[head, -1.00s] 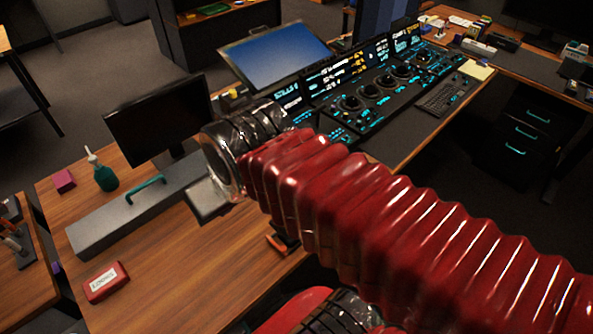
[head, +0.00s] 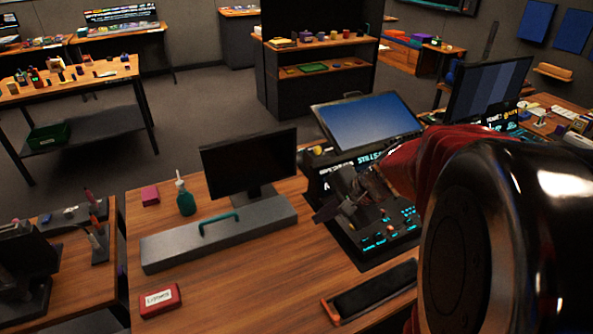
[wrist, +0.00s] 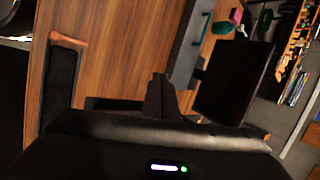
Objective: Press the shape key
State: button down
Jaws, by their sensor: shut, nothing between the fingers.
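The trackball panel (head: 345,232) is a dark console with cyan-lit keys and a lit strip reading "STILLS", at centre right in the head view. My arm hides its right part. I cannot tell which lit key is the shape key. My gripper (head: 326,212) is over the panel's left part in the head view, shut and empty. Whether it touches the panel cannot be told. In the wrist view the dark shut fingers (wrist: 158,95) point toward the wooden desk, and no panel keys can be made out.
A black monitor (head: 248,160) and a grey box (head: 215,240) with a green handle stand left of the panel. A blue-screened display (head: 367,125) stands behind it. A black pad (head: 375,288) lies in front. A red box (head: 160,300) and a green bottle (head: 186,200) are further left.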

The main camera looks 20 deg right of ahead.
jog(key=w+d+f+m+t, duration=0.15)
jog(key=d+f+m, duration=0.3)
jog(key=d, duration=0.45)
jog(key=m+t+h, duration=0.1)
jog(key=m, duration=0.4)
send_over(365, 241)
jog(key=f, duration=0.3)
jog(key=shift+s+d, duration=0.4)
jog(key=shift+f, duration=0.1)
jog(key=shift+f, duration=4.25)
jog(key=shift+f, duration=0.1)
jog(key=shift+f, duration=0.3)
